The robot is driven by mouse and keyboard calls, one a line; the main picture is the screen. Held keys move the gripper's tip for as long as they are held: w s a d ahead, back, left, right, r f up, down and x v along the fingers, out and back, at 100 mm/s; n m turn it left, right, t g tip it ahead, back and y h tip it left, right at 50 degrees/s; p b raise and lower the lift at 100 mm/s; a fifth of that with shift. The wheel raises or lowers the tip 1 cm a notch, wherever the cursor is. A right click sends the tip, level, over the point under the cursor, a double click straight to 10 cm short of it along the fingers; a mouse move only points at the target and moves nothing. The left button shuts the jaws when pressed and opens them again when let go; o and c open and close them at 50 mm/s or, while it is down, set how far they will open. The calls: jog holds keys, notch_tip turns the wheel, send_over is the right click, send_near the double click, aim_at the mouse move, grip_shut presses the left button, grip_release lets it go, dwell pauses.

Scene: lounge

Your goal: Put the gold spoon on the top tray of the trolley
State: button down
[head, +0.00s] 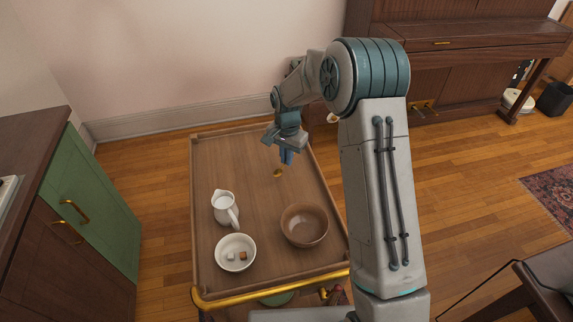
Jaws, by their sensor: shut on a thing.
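The trolley's top tray (215,165) is brown wood with a low rim and a gold handle bar at its near end. My gripper (287,158) points down over the right far half of the tray. It is shut on the gold spoon (278,173), of which only a small gold part shows just below the fingers. The rest of the spoon is hidden or too small to make out. I cannot tell whether the spoon touches the tray or hangs above it.
On the tray's near half stand a white jug (222,206), a brown bowl (304,225) and a white bowl (235,252) with small cubes in it. The tray's far left part is clear. A green cabinet (88,205) stands left, a piano (455,45) at back right.

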aim_at(287, 173)
jog(key=shift+f, duration=1.8)
jog(key=shift+f, duration=0.2)
jog(key=c, duration=1.5)
grip_release()
jog(key=shift+c, duration=0.2)
jog(key=shift+r, duration=0.1)
